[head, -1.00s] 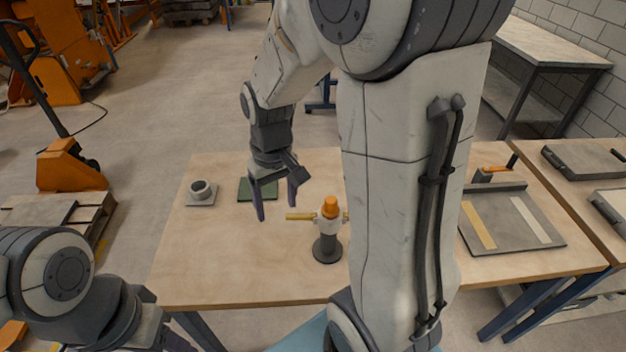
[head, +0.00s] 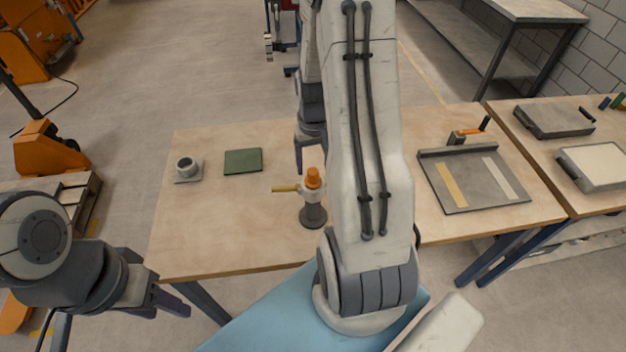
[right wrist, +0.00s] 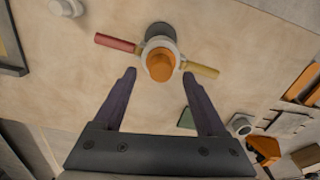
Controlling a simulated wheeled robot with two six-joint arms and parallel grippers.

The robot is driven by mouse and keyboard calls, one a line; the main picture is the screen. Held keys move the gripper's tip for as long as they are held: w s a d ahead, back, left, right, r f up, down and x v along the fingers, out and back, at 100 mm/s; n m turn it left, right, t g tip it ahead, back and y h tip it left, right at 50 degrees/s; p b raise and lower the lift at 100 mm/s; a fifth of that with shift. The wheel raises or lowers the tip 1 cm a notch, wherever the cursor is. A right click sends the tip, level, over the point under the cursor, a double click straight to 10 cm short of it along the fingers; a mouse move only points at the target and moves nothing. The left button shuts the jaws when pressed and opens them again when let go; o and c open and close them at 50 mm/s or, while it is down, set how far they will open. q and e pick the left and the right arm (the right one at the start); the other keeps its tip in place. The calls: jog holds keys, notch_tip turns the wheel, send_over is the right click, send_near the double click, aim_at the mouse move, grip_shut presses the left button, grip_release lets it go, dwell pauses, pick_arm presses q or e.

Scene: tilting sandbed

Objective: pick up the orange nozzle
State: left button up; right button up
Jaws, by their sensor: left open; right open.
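The orange nozzle (head: 313,178) sits upright on top of a pale collar above a dark grey round stand (head: 313,214). A yellow handle (head: 285,188) sticks out of the collar to the left. In the right wrist view the orange nozzle (right wrist: 160,66) shows just ahead of the fingertips, centred between them, with a red handle (right wrist: 117,42) on the other side. My right gripper (head: 311,166) is open and empty just behind the nozzle in the head view, partly hidden by my arm. My left gripper (head: 165,305) is low at the left, off the table.
On the wooden table (head: 220,235) are a grey ring on a plate (head: 187,170), a green pad (head: 243,161) and a grey tray (head: 470,182) with two strips. An orange-handled clamp (head: 468,133) stands behind the tray. The table's left front is clear.

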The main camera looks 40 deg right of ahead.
aim_at(313, 171)
jog(key=shift+a+f+p, duration=0.1)
jog(key=shift+f+p, duration=0.35)
jog(key=shift+f, duration=1.35)
grip_shut()
jog(key=shift+r, duration=0.1)
